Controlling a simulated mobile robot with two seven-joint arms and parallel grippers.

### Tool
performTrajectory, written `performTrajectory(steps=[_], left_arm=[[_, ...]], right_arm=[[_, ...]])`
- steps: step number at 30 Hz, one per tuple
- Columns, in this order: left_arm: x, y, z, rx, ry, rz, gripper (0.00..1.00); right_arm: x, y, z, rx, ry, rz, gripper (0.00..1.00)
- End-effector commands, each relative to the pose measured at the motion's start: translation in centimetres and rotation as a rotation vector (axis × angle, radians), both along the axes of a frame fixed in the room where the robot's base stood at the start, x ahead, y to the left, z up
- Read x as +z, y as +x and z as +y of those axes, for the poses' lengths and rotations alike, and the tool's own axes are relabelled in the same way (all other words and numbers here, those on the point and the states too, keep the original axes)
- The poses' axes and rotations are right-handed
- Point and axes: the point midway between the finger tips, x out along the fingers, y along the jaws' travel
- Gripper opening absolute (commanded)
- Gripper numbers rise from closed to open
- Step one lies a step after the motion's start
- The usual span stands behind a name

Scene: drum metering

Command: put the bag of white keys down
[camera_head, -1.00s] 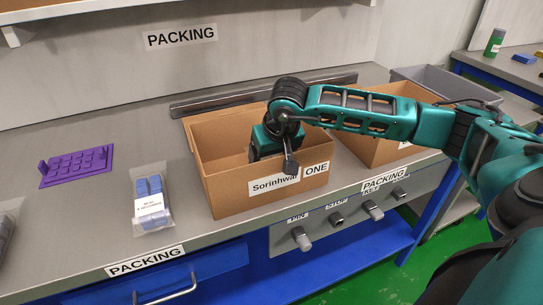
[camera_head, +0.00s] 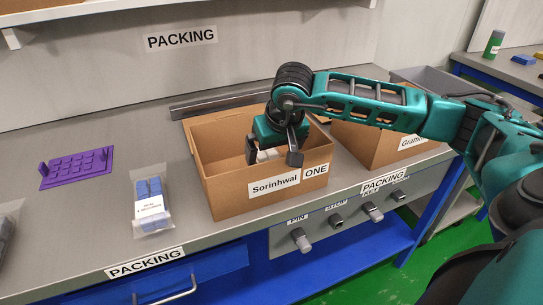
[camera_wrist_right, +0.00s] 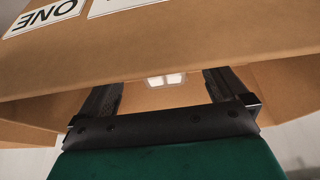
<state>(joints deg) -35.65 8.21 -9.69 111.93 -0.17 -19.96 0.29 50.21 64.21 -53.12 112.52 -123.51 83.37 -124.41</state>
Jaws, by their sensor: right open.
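The bag of white keys (camera_wrist_right: 166,80) shows in the right wrist view as small white blocks inside the cardboard box, beyond and between my fingers. In the head view a bit of it (camera_head: 268,154) shows between the fingers; the rest is hidden. My right gripper (camera_head: 273,156) is open over the box labelled "Sorinhwal" and "ONE" (camera_head: 228,196), its fingers pointing down at the opening. The bag looks apart from the fingers, lower in the box. My left gripper is not in view.
A second cardboard box (camera_head: 372,145) stands right of the first, with a grey bin (camera_head: 425,76) behind. Left on the bench lie a bag of blue keys (camera_head: 150,190) and a purple key plate (camera_head: 76,168). Knobs (camera_head: 301,240) line the front panel.

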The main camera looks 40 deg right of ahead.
Motion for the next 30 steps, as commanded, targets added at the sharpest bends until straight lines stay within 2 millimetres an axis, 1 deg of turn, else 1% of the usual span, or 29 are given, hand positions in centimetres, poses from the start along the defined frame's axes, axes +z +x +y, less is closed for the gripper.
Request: performTrajectory(steps=[1,6,12,17,30], left_arm=[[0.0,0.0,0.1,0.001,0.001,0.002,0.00],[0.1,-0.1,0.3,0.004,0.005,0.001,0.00],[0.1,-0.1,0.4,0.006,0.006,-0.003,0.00],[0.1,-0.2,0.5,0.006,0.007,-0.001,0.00],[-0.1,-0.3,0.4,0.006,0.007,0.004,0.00]], right_arm=[[1.3,-0.4,0.1,0.000,-0.001,-0.007,1.00],[4.7,-1.7,0.4,0.000,-0.001,-0.005,1.00],[7.3,-2.8,0.7,-0.001,0.001,-0.003,1.00],[7.9,-3.2,0.8,-0.001,0.000,0.000,1.00],[7.9,-3.2,0.8,-0.001,0.000,0.000,1.00]])
